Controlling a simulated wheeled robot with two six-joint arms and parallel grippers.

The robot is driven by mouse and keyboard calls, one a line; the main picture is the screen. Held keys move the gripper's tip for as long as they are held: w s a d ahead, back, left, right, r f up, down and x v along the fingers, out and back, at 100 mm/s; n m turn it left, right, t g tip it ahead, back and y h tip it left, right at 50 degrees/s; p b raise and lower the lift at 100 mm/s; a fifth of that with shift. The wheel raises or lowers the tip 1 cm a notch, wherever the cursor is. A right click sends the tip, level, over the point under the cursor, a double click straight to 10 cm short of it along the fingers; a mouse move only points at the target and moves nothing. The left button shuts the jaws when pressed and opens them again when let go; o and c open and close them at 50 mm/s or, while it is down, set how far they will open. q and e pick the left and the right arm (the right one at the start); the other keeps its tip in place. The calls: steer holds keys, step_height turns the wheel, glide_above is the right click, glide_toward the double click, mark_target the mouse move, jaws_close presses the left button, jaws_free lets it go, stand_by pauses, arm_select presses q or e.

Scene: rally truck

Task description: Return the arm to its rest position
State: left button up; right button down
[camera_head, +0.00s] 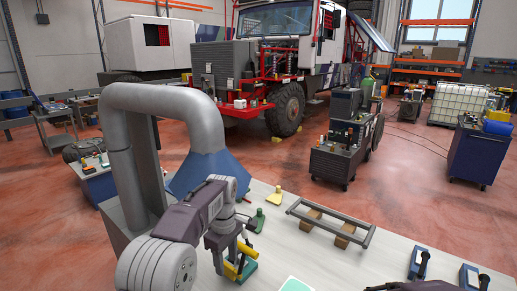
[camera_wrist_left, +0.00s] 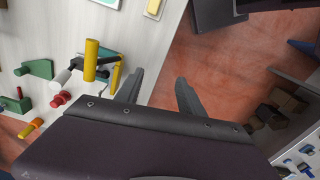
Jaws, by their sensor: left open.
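My left arm comes in from the left in the head view, bent over the pale workbench (camera_head: 330,262). My left gripper (camera_head: 219,262) hangs above the bench at its left part. In the left wrist view the left gripper (camera_wrist_left: 160,80) has its two dark fingers apart with nothing between them. A tool with yellow cylinders and a green base (camera_head: 245,268) stands beside the gripper. Its yellow upright (camera_wrist_left: 91,60) shows left of the fingers in the wrist view. My right gripper is not in view; only a dark piece of my right arm shows at the bottom edge.
A large grey extraction pipe with a blue hood (camera_head: 207,172) rises behind my left arm. A grey metal frame (camera_head: 330,222), a green part (camera_head: 256,221) and a blue block (camera_head: 417,265) are on the bench.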

arm_select(q)
steer(key=s+a+f+m+b, duration=0.1)
steer(key=s+a+f+m, duration=0.1)
steer(key=s+f+m, duration=0.2)
steer(key=s+a+f+m+b, duration=0.2)
steer(key=s+f, duration=0.3)
steer(key=s, duration=0.6)
steer(key=s+a+f+m+t+b, duration=0.1)
steer(key=s+a+f+m, duration=0.3)
steer(key=s, duration=0.4)
steer(key=shift+s+a+f+m+b, duration=0.2)
steer(key=shift+s+f+m+b, duration=0.1)
steer(key=shift+f+m, duration=0.5)
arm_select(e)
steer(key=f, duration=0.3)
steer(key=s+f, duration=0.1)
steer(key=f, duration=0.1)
arm_select(q)
steer(key=shift+s, duration=0.1)
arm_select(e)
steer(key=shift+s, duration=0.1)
